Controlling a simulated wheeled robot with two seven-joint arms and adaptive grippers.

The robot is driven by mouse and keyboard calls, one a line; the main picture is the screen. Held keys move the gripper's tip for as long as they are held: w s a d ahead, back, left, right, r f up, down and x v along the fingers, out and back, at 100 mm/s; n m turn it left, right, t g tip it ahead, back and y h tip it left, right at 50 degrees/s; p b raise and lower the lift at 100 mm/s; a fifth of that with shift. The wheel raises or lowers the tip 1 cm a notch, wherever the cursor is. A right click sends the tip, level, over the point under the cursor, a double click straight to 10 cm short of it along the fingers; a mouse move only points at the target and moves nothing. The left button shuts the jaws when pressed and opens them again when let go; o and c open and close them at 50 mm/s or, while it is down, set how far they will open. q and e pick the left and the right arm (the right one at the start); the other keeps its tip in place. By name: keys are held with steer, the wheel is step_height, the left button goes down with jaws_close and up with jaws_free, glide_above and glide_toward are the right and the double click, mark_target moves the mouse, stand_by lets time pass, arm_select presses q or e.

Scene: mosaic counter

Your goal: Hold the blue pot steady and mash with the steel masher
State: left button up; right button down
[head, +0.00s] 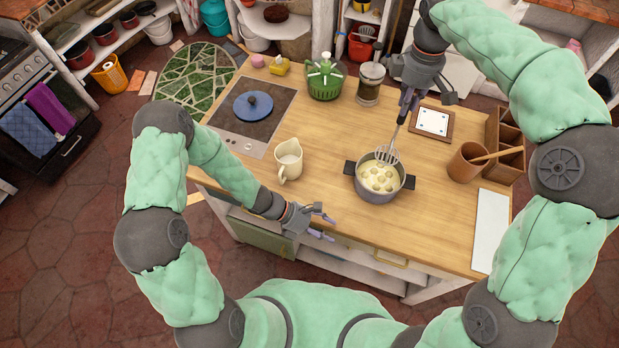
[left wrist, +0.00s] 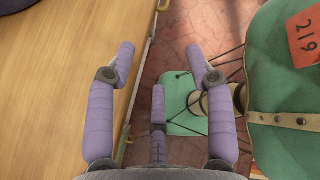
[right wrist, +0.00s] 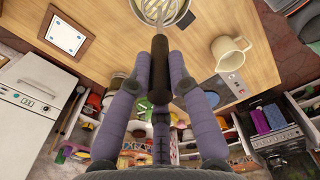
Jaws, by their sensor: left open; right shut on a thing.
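The pot (head: 381,197) is dark blue-grey with two dark side handles. It stands on the wooden counter and holds several pale chunks in creamy liquid. My right gripper (head: 407,99) is shut on the dark handle of the steel masher (head: 387,154). The masher's wire head is at the far side of the pot's mouth; whether it touches the food I cannot tell. The handle (right wrist: 159,80) shows between the fingers in the right wrist view. My left gripper (head: 326,226) is open and empty near the counter's front edge, left of and nearer than the pot, apart from it.
A cream jug (head: 289,160) stands left of the pot. A brown cup (head: 467,165) with a wooden utensil and a white board (head: 490,230) are to the right. A framed white tile (head: 433,121) lies behind. The counter in front of the pot is clear.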

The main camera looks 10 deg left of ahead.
arm_select(q)
steer(key=w+r+n+t, duration=0.1)
steer(key=w+n, duration=0.1)
steer(key=w+r+n+t+h, duration=0.1)
steer(key=w+n, duration=0.1)
steer(key=w+r+n+t, duration=0.1)
steer(key=w+n, duration=0.1)
steer(key=shift+w+a+t+h, duration=0.2)
steer(key=shift+w+t+h, duration=0.1)
steer(key=shift+h, duration=0.1)
steer(key=w+a+n+t, duration=0.2)
steer(key=n, duration=0.1)
steer(key=w+a+r+n+t, duration=0.1)
steer(key=w+a+n+t, duration=0.1)
steer(key=w+n, duration=0.1)
steer(key=w+a+r+n+t, duration=0.1)
steer(key=w+a+n, duration=0.1)
steer(key=n, duration=0.2)
steer(key=shift+w+r+t, duration=0.15)
steer(key=shift+w+t, duration=0.05)
steer(key=shift+t, duration=0.2)
steer(key=x, duration=1.1)
steer(key=shift+w+d, duration=0.25)
